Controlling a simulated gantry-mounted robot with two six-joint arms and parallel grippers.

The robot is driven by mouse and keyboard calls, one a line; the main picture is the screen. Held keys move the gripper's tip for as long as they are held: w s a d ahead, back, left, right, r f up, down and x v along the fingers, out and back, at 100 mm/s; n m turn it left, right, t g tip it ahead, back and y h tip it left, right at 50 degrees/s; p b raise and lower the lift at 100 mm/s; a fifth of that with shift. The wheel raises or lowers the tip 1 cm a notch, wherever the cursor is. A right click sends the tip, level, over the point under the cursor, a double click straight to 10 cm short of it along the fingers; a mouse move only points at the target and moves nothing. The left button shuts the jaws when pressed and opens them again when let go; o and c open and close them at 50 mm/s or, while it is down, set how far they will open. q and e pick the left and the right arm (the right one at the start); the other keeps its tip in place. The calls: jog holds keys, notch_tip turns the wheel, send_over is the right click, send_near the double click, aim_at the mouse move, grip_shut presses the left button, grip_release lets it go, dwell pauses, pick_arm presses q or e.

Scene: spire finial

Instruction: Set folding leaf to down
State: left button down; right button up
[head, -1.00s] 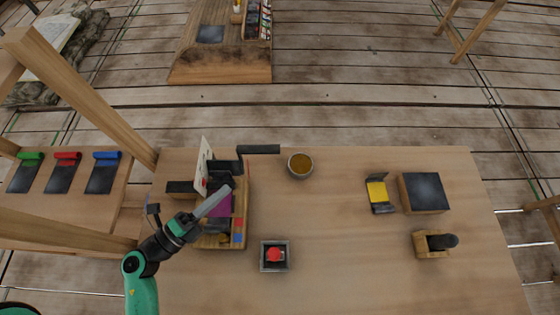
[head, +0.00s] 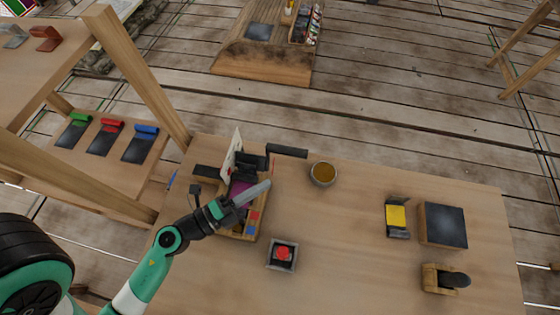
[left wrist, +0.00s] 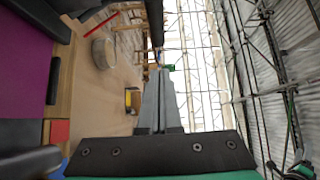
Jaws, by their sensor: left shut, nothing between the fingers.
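A wooden box (head: 257,226) stands on the table's left side, with a purple panel, a black bar (head: 287,151) sticking out to the right and an upright white card (head: 232,152). A small black stand with a yellow face (head: 397,215) and a raised back plate is on the right. No part is marked as the folding leaf, so I cannot tell which it is. My left gripper (head: 264,187) is shut and empty over the box, partly hiding the purple panel (head: 240,189). In the left wrist view its fingers (left wrist: 160,78) are together, with the purple panel (left wrist: 24,68) at left. My right gripper is not in view.
A bowl (head: 323,173) stands right of the bar. A red button in a grey box (head: 281,254) is in front. A dark-topped block (head: 443,225) and a wooden holder with a black knob (head: 445,279) stand at right. The table's middle is clear.

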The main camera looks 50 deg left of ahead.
pick_arm(q)
jog(key=w+a, duration=0.2)
jog(key=w, duration=0.5)
jog(key=shift+w+a, duration=0.3)
jog(key=shift+w, duration=0.1)
